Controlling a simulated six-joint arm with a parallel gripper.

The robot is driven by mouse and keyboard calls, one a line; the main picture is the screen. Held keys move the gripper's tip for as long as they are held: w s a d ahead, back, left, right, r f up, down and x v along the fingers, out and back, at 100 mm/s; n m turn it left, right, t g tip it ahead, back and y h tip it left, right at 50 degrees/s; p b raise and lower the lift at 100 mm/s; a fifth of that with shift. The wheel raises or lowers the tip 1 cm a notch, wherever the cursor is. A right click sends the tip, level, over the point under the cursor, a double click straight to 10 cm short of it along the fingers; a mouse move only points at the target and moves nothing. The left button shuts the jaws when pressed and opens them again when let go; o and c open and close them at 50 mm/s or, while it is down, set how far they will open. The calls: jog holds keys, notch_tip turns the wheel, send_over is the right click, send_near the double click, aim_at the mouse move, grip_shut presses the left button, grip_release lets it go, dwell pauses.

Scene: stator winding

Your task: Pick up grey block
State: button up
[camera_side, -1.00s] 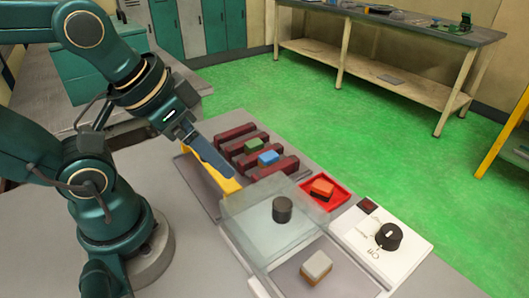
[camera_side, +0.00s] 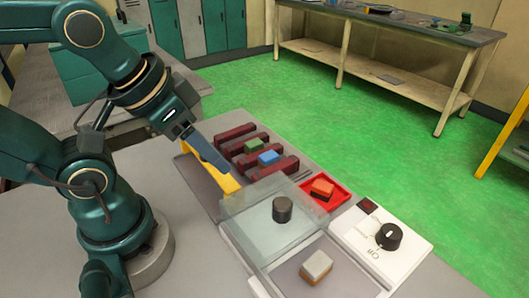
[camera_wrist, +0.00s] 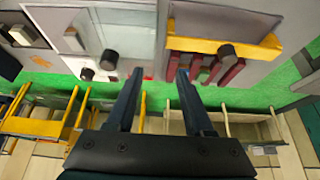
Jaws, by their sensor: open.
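The grey block (camera_side: 317,264) has a light grey top over an orange-brown lower part. It sits in the grey recessed bay at the front of the bench in the side view. My gripper (camera_side: 225,170) is up and to the left of it, well apart, above the yellow bar beside the dark red slots. In the wrist view my gripper (camera_wrist: 160,74) shows two separated fingers with nothing between them. I cannot tell for sure which small shape in the wrist view is the grey block.
A clear lid (camera_side: 252,208) with a dark knob (camera_side: 282,209) lies between my gripper and the block. Dark red bars (camera_side: 243,147) hold a green block (camera_side: 253,145) and a blue block (camera_side: 268,157). A red tray (camera_side: 340,194) holds an orange-red block (camera_side: 322,188). A white dial panel (camera_side: 370,255) stands right.

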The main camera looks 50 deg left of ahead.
jog(key=w+d+r+n, duration=0.3)
jog(key=w+r, duration=0.1)
jog(key=m+g, duration=0.2)
jog(key=g, duration=0.4)
send_over(318, 262)
notch_tip(318, 262, down, 10)
jog(key=shift+f, duration=2.55)
